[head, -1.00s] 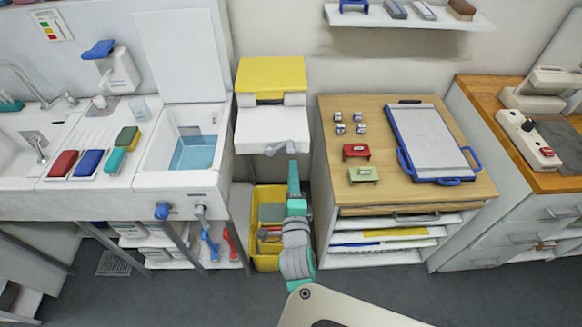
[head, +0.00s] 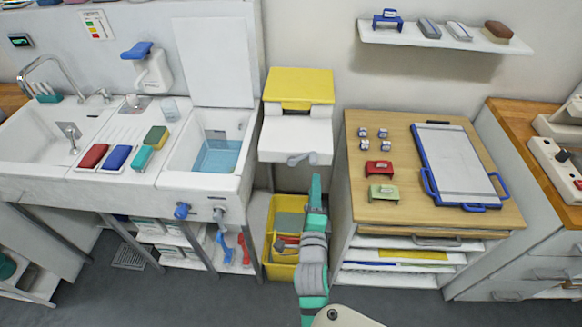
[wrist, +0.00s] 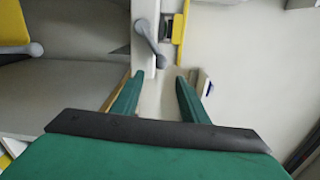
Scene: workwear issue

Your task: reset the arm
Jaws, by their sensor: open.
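My gripper (head: 316,180) shows in the head view at the end of my teal and grey arm, just below and right of a grey lever (head: 302,158) on the front of a white unit with a yellow top (head: 299,84). In the wrist view my gripper (wrist: 157,88) has its two green fingers apart with nothing between them. A grey lever (wrist: 148,42) shows ahead of the fingers there. From these views I cannot tell whether the gripper touches the lever.
A yellow bin (head: 280,272) stands low behind my arm. A wooden-topped cabinet (head: 400,215) with a blue-framed board (head: 460,165) is at right. A sink counter (head: 120,185) is at left. A wall shelf (head: 440,40) hangs above. Grey floor (head: 215,305) lies in front.

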